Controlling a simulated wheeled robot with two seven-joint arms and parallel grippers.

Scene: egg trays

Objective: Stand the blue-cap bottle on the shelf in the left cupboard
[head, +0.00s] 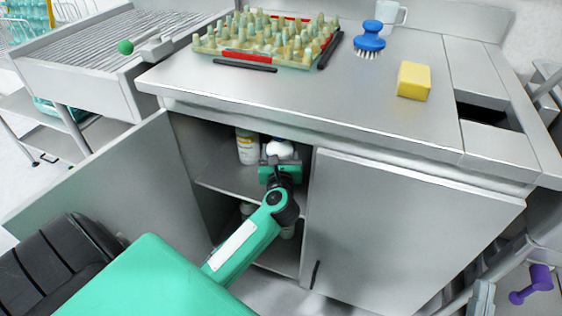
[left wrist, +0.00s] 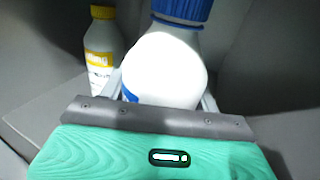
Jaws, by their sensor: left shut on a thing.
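The blue-cap bottle (left wrist: 168,68) is white with a ribbed blue cap and stands roughly upright between the fingers of my left gripper (left wrist: 163,92). In the head view, my left gripper (head: 281,162) reaches into the open left cupboard and is shut on the white bottle (head: 280,149). The bottle is at the shelf (head: 228,181), but its base is hidden, so I cannot tell whether it touches the shelf. The cap is not clearly visible in the head view. My right gripper is not seen in either view.
A yellow-and-white bottle (head: 247,150) stands on the shelf to the left. The left cupboard door (head: 120,190) is swung open; the right door (head: 400,230) is closed. On the counter are an egg tray (head: 250,57), a blue brush (head: 369,38) and a yellow sponge (head: 414,80).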

